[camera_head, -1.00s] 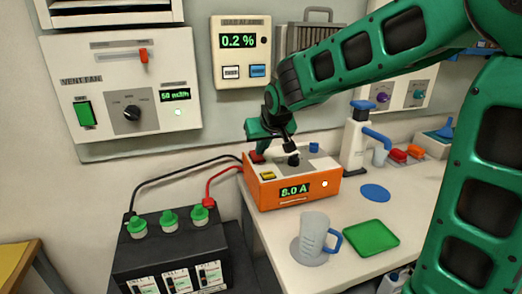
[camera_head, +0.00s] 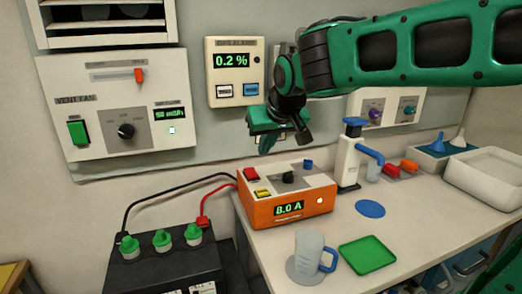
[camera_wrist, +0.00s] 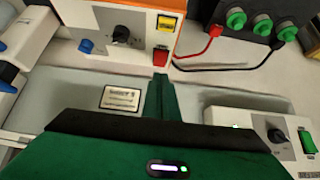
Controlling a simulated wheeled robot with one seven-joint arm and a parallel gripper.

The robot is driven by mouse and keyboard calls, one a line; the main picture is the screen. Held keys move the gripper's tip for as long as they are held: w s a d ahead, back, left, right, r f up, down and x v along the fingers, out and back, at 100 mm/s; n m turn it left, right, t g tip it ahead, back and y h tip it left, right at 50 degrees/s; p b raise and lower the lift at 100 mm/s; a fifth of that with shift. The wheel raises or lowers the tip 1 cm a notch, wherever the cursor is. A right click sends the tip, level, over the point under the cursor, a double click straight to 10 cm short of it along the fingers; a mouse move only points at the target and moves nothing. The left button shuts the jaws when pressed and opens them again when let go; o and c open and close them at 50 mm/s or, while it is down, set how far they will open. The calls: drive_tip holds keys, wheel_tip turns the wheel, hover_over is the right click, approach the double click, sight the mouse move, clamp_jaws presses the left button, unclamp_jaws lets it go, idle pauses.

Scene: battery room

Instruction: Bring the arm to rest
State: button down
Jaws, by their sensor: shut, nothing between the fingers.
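My green arm comes in from the upper right of the head view, and my gripper (camera_head: 284,137) hangs in the air above and behind the orange charger (camera_head: 287,211), in front of the wall panel. The fingers are shut with nothing between them. In the wrist view, my gripper (camera_wrist: 160,82) points toward the charger (camera_wrist: 175,50), whose red button (camera_wrist: 161,54) and yellow button (camera_wrist: 168,22) show just beyond the fingertips, apart from them. The charger display reads 8.0 A.
A black battery (camera_head: 168,265) with green caps is wired to the charger. The white bench (camera_head: 330,225) holds a jug (camera_head: 309,252), green tray (camera_head: 367,255), blue disc (camera_head: 370,209), and pump bottle (camera_head: 347,160). The gas alarm (camera_head: 235,72) and vent fan panel (camera_head: 117,105) are on the wall.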

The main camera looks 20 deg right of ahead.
idle(0.4)
drive_tip(key=s+d+f+m+g, duration=0.2)
drive_tip(key=s+d+f, duration=0.3)
drive_tip(key=s, duration=0.5)
drive_tip(key=s+d+f+m+g, duration=0.2)
drive_tip(key=s+d+f, duration=0.3)
drive_tip(key=s, duration=0.5)
drive_tip(key=s+d+f+m+g, duration=0.2)
drive_tip(key=s+d+f, duration=0.4)
drive_tip(key=s, duration=0.4)
drive_tip(key=shift+s+d+g, duration=0.3)
drive_tip(key=shift+d+g, duration=0.5)
drive_tip(key=shift+d, duration=0.05)
